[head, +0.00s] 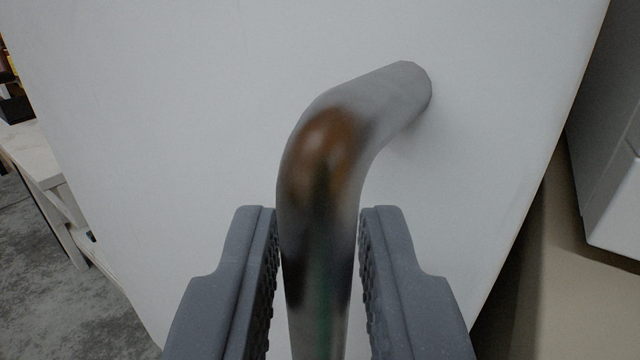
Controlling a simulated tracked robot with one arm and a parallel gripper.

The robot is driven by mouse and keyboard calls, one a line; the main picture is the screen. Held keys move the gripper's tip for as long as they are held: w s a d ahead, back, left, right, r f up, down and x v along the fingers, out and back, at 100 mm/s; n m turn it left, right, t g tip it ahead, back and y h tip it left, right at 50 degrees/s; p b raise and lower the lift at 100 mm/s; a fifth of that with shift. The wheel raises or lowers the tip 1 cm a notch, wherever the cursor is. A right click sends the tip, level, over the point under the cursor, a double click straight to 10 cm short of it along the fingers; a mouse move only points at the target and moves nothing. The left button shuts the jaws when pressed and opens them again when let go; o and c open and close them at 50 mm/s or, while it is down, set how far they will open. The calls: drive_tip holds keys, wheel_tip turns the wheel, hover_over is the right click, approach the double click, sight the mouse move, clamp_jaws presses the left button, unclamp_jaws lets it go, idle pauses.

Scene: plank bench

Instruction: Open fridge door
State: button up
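A thick grey metal handle (322,225) stands out from a large white panel, the fridge door (190,120). It leaves the door at the upper right of the bend, turns, and runs down the picture. A brownish reflection lies on its bend. My gripper (319,215) has one dark grey finger on each side of the handle, just below the bend. The ribbed pads lie very close to the bar; whether they press on it I cannot tell. The lower end of the handle is out of view.
At the left is a pale table (40,155) above a mottled grey floor (60,270). At the right, past the door's edge, are a beige surface (555,255) and a white box-like unit (615,200).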

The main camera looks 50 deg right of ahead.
drive_tip(key=shift+w+d, duration=0.2)
drive_tip(key=shift+d, duration=0.1)
